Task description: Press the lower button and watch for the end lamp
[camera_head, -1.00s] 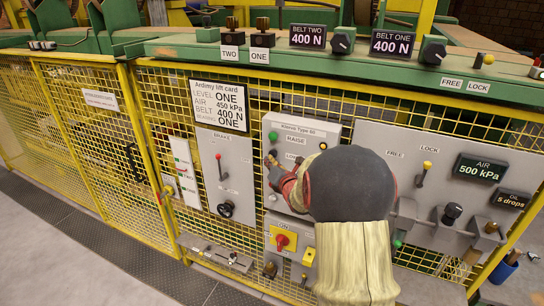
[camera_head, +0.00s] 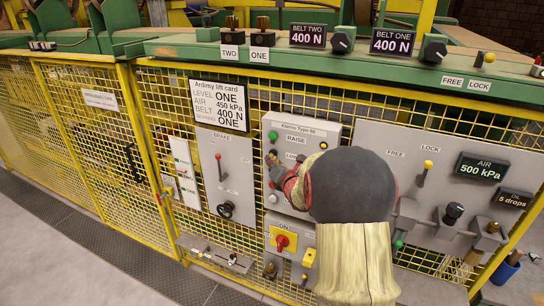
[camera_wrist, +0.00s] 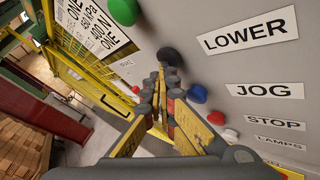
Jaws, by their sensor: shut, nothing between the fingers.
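The grey control panel (camera_head: 318,128) is mounted on the yellow mesh fence. The black lower button (camera_wrist: 168,56) sits beside the LOWER label (camera_wrist: 250,36), under the green RAISE button (camera_head: 273,135). My gripper (camera_wrist: 168,72) is shut and empty. Its fingertips lie just in front of the black button's lower edge in the wrist view; I cannot tell whether they touch it. My gripper also shows in the head view (camera_head: 275,172). A white lamp (camera_wrist: 231,133) near the LAMPS label looks unlit. Any lamps further down are hidden.
The brake panel (camera_head: 226,170) is on the left. A red switch on yellow (camera_head: 283,241) is below. An air display (camera_head: 481,168) reads 500 kPa.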

